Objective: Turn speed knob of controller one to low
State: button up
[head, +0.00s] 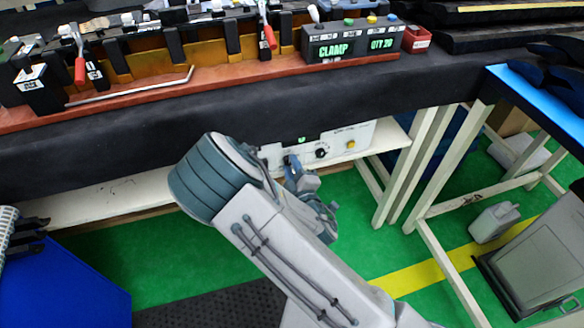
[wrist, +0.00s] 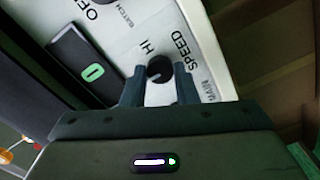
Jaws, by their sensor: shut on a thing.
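The controller (wrist: 125,42) is a white panel with printed labels; in the head view it sits on the shelf under the bench (head: 340,139). Its speed knob (wrist: 158,66) is round and black, with a pale pointer mark, beside the words SPEED and HI. The HI label is above and left of it in the wrist view. No LOW label is visible there. My gripper (wrist: 160,84) is shut on this knob, one finger at each side. In the head view my gripper (head: 291,164) is at the panel's left part, partly hidden by my arm.
Another black knob (head: 321,153) and a yellow button (head: 351,144) show to the right. White bench legs (head: 411,170) stand right of the controller. A clamp box (head: 350,42) is on the bench top above.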

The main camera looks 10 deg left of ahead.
dwell(0.4)
jog(key=o, duration=1)
